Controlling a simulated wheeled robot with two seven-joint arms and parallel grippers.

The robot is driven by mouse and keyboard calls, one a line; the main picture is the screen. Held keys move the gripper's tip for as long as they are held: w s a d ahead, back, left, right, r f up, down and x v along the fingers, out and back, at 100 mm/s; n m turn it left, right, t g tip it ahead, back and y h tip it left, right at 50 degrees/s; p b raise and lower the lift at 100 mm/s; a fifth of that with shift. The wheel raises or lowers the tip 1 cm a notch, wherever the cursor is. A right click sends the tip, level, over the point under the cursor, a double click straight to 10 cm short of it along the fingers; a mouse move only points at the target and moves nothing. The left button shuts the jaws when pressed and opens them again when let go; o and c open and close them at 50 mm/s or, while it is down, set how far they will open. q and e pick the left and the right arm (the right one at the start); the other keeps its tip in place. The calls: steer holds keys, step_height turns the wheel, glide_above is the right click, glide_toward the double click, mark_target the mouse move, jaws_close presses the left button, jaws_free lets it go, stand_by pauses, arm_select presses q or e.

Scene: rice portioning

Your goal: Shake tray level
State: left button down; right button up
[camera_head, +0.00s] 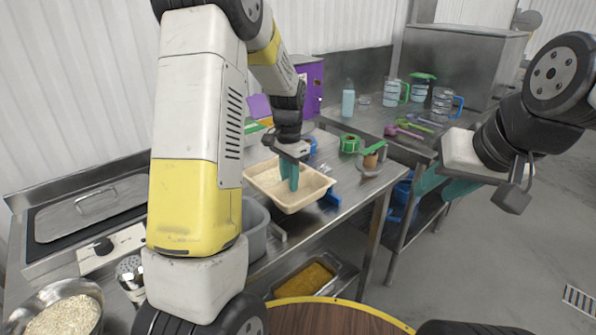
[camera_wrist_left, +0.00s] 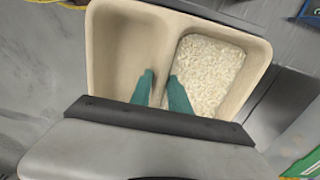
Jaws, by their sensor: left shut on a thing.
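A beige two-compartment tray (camera_head: 318,196) is at the front of the steel counter in the head view. In the left wrist view the tray (camera_wrist_left: 98,50) has an empty left compartment and white rice (camera_wrist_left: 210,75) in its right one. My left gripper (camera_head: 289,180) points down into the tray. Its teal fingers (camera_wrist_left: 161,90) are shut on the divider between the compartments. I cannot tell whether the tray touches the counter. My right gripper (camera_head: 447,184) is in the air at the right, away from the tray; its finger gap is unclear.
A grey tub (camera_head: 257,228) stands near the tray, partly behind my left arm. A bowl of grain (camera_head: 68,315) is at the lower left. A green tape roll (camera_head: 349,144) lies behind the tray. Measuring jugs (camera_head: 441,103) and a bottle (camera_head: 348,102) stand on the back counter.

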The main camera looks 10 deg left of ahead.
mark_target(288, 192)
arm_select(q)
steer(key=shift+w+a, duration=0.25)
steer(key=shift+a, duration=0.1)
steer(key=shift+f, duration=0.15)
steer(key=shift+f, duration=1.2)
steer(key=shift+f, duration=0.1)
steer(key=shift+f, duration=0.6)
steer(key=shift+f, duration=0.15)
steer(key=shift+f, duration=0.15)
steer(key=c, duration=1.2)
jaws_free()
